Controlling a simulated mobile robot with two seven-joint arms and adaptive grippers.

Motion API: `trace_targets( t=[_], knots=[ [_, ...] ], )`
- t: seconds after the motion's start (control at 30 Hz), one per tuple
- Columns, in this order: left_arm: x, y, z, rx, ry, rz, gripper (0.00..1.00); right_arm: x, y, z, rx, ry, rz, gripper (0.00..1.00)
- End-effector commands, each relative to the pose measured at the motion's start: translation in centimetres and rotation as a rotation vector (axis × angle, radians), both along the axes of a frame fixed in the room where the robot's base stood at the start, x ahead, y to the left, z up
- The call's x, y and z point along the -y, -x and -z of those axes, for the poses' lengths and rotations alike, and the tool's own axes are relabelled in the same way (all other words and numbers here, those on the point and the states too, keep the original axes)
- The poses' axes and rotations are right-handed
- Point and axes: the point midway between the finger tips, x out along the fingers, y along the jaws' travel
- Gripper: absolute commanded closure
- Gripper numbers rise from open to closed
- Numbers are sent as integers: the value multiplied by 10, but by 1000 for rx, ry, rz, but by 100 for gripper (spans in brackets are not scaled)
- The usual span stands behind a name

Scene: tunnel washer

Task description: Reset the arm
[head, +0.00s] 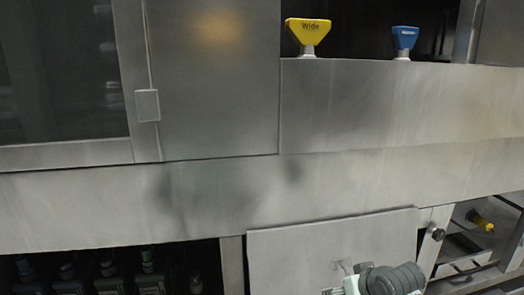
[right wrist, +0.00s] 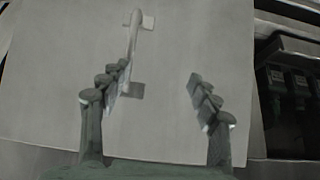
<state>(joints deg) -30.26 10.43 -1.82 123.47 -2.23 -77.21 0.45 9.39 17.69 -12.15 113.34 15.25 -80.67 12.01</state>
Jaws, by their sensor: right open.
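My right gripper (right wrist: 160,74) is open and empty in the right wrist view, its two jointed fingers spread apart in front of a pale flat panel (right wrist: 215,40). A small grey lever-like fitting (right wrist: 136,32) stands on that panel, near the tip of the left finger. I cannot tell whether they touch. In the head view only part of my right gripper (head: 346,285) and arm shows at the bottom edge, before the lower panel (head: 310,255). My left gripper is not in view.
The washer's steel front (head: 210,205) spans the head view. A yellow nozzle marked "Wide" (head: 308,33) and a blue nozzle (head: 404,40) stand on a ledge above. Dark bottles (head: 108,275) fill the lower left opening. A yellow-tipped part (head: 480,221) sits at lower right.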

Motion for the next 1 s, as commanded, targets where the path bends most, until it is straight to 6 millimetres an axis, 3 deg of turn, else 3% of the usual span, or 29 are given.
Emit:
trace_targets(
  t=[0.03, 0.2, 0.3, 0.43, 0.6, 1.0],
  knots=[
    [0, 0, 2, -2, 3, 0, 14, 7, 30, 34, -54, 15, 12, 38],
    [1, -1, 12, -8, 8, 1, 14, 36, 123, 117, -190, 101, 38, 38],
    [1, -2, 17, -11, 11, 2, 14, 51, 177, 150, -262, 151, 45, 38],
    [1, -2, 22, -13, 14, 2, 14, 66, 228, 175, -328, 202, 46, 38],
    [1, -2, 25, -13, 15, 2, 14, 75, 256, 186, -363, 232, 43, 38],
    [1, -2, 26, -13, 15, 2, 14, 76, 258, 187, -366, 234, 42, 38]
  ],
)
